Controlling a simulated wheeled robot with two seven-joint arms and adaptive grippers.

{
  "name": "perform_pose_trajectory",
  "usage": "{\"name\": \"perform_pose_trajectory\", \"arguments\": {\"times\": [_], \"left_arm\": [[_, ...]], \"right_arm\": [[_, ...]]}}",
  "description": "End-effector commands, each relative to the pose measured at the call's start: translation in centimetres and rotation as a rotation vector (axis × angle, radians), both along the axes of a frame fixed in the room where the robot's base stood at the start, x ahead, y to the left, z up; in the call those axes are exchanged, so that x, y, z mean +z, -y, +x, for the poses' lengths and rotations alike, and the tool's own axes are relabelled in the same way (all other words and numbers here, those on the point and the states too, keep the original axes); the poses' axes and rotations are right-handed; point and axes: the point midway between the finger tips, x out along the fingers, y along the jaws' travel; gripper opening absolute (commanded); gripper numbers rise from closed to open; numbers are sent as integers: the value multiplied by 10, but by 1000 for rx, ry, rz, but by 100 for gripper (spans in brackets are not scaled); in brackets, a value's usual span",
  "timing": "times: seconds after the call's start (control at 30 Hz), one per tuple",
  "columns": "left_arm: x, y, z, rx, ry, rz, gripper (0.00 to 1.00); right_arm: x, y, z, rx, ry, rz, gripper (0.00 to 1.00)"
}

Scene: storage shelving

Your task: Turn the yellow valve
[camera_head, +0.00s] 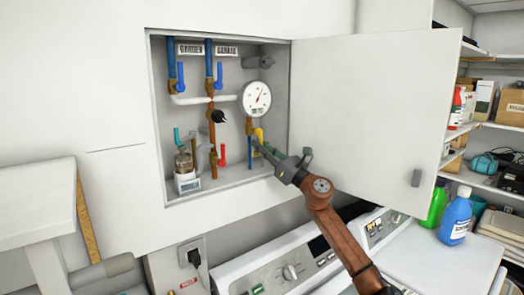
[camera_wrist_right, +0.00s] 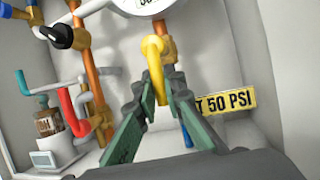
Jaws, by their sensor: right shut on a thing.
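The yellow valve (camera_head: 258,136) is a small yellow handle on a copper pipe, below the round gauge inside the open wall cabinet. In the right wrist view the yellow valve (camera_wrist_right: 155,70) is a curved handle whose lower end sits between the green fingers. My right gripper (camera_head: 262,149) reaches into the cabinet from the lower right. In the wrist view its fingers (camera_wrist_right: 161,98) are closed on the yellow handle from both sides. The handle's lowest part is partly hidden by the fingers. My left gripper is not in view.
The cabinet door (camera_head: 375,110) stands open at the right. A red valve (camera_head: 222,155) and blue valves (camera_head: 181,76) are on neighbouring pipes. The gauge (camera_head: 256,98) is just above. A small glass-jar device (camera_head: 186,180) stands at lower left. Washing machines (camera_head: 290,270) stand below.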

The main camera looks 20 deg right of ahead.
Motion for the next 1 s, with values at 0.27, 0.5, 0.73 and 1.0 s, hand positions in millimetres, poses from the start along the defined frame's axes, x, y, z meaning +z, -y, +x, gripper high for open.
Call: {"name": "perform_pose_trajectory", "arguments": {"times": [0.27, 0.5, 0.73, 1.0], "left_arm": [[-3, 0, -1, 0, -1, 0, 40], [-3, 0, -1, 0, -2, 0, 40], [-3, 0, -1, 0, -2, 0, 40], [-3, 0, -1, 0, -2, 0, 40]], "right_arm": [[-3, -1, 2, 2, 2, -32, 0], [-2, -1, 2, 1, 3, -32, 0], [-2, 0, 1, 1, 5, -30, 21], [0, 0, 1, 1, 6, -29, 28]]}}
